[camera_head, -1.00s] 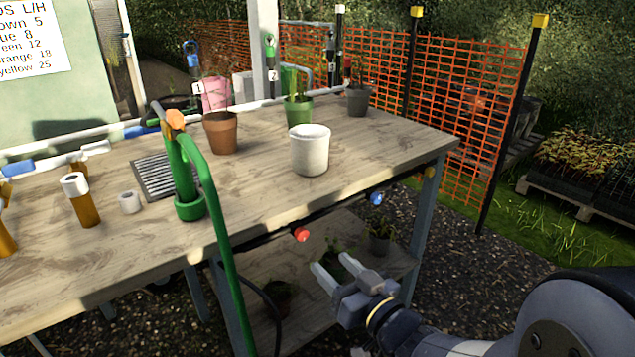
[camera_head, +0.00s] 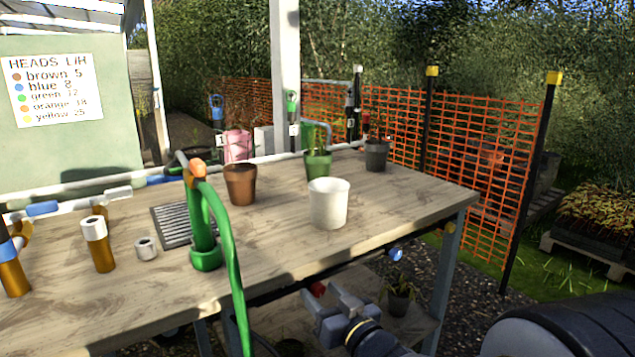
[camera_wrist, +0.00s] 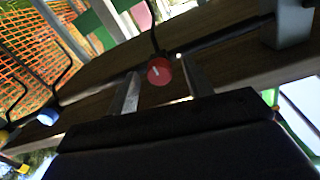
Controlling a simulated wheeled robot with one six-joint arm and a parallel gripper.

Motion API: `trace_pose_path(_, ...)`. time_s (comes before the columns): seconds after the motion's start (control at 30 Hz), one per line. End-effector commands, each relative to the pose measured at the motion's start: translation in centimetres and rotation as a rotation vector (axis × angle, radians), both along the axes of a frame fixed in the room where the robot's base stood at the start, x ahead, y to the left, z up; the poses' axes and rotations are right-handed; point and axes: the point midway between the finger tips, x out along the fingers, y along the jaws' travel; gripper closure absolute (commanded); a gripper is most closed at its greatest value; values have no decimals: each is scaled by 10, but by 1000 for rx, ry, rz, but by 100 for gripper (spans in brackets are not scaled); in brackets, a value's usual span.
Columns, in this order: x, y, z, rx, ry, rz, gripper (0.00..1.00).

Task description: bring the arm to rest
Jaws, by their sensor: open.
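My gripper (camera_head: 338,301) is in front of the wooden bench (camera_head: 290,255), below its top edge, at the lower middle of the head view. Its two fingers are apart with nothing held between them. In the wrist view, the two fingers of my gripper (camera_wrist: 163,92) point toward the underside of the bench. A red round knob (camera_wrist: 159,71) shows between and beyond them; it also shows beside the gripper in the head view (camera_head: 317,289). My arm reaches in from the lower right.
On the bench stand a white pot (camera_head: 328,205), a brown pot (camera_head: 240,186), a green pot (camera_head: 317,166) and a green hose (camera_head: 228,255) in a green holder. A blue knob (camera_head: 396,254) is under the edge. Orange mesh fencing (camera_head: 480,150) stands behind right.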

Motion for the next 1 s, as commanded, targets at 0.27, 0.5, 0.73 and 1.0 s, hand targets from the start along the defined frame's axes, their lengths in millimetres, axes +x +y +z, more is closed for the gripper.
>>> trace_pose_path(0.27, -11, -7, 1, 17, 14, -2, 51)
trace_pose_path(0.5, -48, -30, 2, 17, 13, -5, 51)
trace_pose_path(0.73, -80, -50, 1, 17, 12, -5, 51)
trace_pose_path(1.0, -74, -44, -2, 18, 11, 5, 51)
